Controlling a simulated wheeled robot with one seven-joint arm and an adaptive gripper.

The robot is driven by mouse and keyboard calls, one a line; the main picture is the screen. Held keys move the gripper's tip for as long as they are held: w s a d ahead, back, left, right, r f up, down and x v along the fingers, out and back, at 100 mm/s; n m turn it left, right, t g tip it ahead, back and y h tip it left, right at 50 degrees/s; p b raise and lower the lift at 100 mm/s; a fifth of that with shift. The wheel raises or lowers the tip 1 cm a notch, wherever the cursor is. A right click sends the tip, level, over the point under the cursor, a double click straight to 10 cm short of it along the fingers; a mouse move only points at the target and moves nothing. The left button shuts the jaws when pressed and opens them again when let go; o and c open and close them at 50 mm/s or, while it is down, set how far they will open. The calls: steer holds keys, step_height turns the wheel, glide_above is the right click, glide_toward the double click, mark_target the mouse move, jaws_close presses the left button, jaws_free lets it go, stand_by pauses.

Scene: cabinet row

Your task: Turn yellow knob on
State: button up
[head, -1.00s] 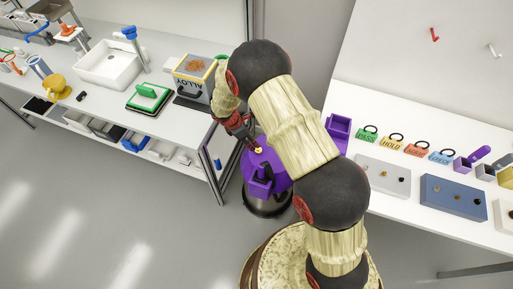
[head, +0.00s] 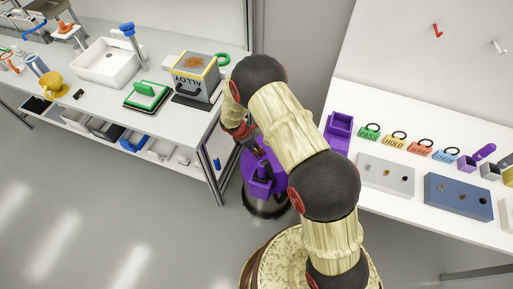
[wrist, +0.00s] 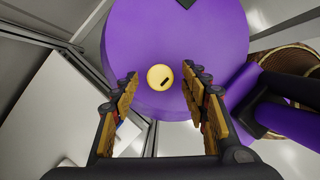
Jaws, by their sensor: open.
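The yellow knob (wrist: 160,77) is a round disc with a short dark slot mark, set on a purple rounded body (wrist: 220,45). In the wrist view it lies between and beyond the fingertips of my gripper (wrist: 165,85), which is open. I see no contact between fingers and knob. In the head view the purple body (head: 262,183) stands on a dark round base between the two tables. My gripper (head: 243,133) is above its upper left side there, and my arm hides part of it. The knob is hard to make out in the head view.
The left white table (head: 190,122) holds a white basin, a green pad and a grey box with a yellow rim. The right table (head: 400,212) holds a purple bin (head: 338,128), small tagged blocks and knob panels. Open floor lies at the lower left.

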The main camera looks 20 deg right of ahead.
steer(key=shift+c, duration=0.6)
steer(key=c, duration=1)
steer(key=shift+c, duration=0.2)
steer(key=m, duration=0.2)
steer(key=m+g+p, duration=0.1)
steer(key=m, duration=0.1)
steer(key=m+g, duration=0.1)
steer(key=shift+w+m+p, duration=0.25)
steer(key=shift+m+p, duration=0.1)
steer(key=shift+m, duration=0.05)
steer(key=m+g, duration=0.1)
steer(key=m, duration=0.2)
steer(key=m+g+y, duration=0.1)
steer(key=m, duration=0.2)
steer(key=shift+w+d+y, duration=0.15)
steer(key=shift+w+y, duration=0.05)
steer(key=shift+y, duration=0.1)
steer(key=o, duration=1.1)
steer(key=shift+o, duration=0.3)
